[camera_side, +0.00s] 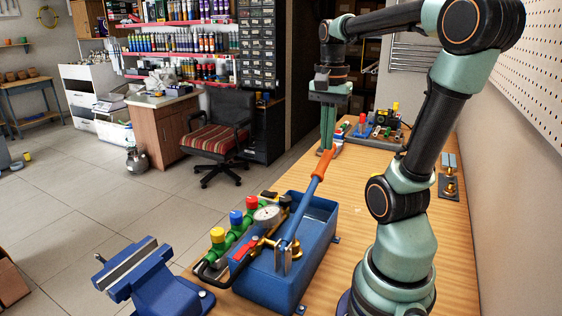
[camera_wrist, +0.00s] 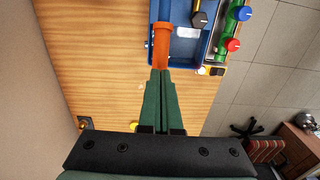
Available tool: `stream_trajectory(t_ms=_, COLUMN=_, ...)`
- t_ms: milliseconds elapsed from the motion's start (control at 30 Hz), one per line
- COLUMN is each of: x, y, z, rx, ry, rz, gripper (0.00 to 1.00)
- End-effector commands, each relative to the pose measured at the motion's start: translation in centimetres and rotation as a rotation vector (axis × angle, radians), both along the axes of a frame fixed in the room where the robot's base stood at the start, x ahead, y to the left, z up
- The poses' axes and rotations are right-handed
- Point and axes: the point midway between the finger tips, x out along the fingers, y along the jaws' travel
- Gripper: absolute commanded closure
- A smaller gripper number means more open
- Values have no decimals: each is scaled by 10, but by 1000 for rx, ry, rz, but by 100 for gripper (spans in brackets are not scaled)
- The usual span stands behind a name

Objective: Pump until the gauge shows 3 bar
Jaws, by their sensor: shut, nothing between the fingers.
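A blue test pump (camera_side: 275,285) with an open tank stands on the wooden bench. Its blue lever (camera_side: 303,205) slants up to an orange grip (camera_side: 321,163). A round white gauge (camera_side: 267,213) sits on the pump's left side; its needle is too small to read. My gripper (camera_side: 326,147) points down with its green fingers together and empty, by the upper end of the orange grip. In the wrist view, the closed fingertips (camera_wrist: 161,73) appear at the end of the orange grip (camera_wrist: 162,45); whether they touch it I cannot tell. The gauge face is not visible there.
A green manifold with yellow (camera_side: 217,235), blue and red knobs lies left of the pump. A blue vise (camera_side: 150,280) is at the front left. A tray of parts (camera_side: 375,133) stands farther back. Bare bench (camera_side: 350,215) lies right of the pump.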

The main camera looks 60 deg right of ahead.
Motion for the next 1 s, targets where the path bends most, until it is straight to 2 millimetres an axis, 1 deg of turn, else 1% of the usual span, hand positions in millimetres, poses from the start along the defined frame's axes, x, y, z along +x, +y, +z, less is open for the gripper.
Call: stream_trajectory(t_ms=1000, x=-1, y=-18, z=-118, rx=4, ry=4, rz=-1, gripper=100)
